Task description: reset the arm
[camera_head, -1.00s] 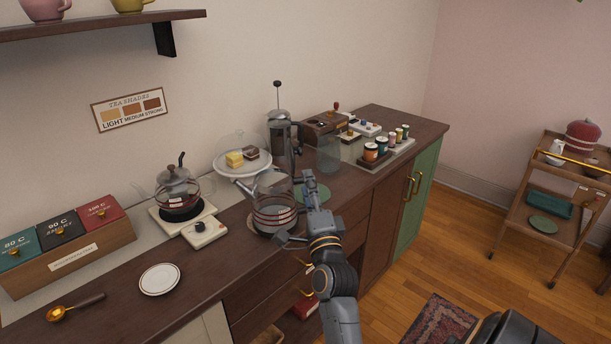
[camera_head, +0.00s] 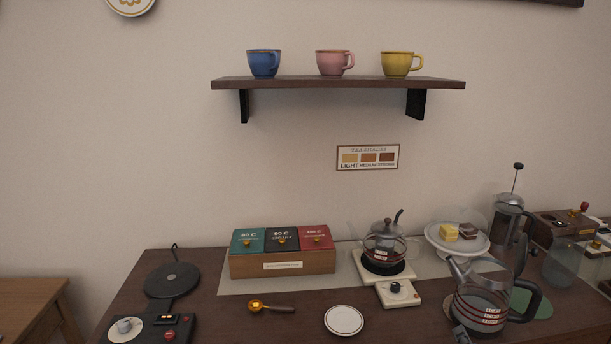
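Neither whole arm shows in the head view. A small dark grey piece (camera_head: 461,335) pokes up at the bottom edge, in front of the glass kettle (camera_head: 482,306). It looks like a tip of my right gripper, but the rest is cut off, so I cannot tell its opening or whether it touches the kettle. The glass kettle has red-banded labels and a dark handle on its right, and stands upright near the counter's front. My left gripper is out of view.
A cup shelf (camera_head: 338,84) hangs above.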

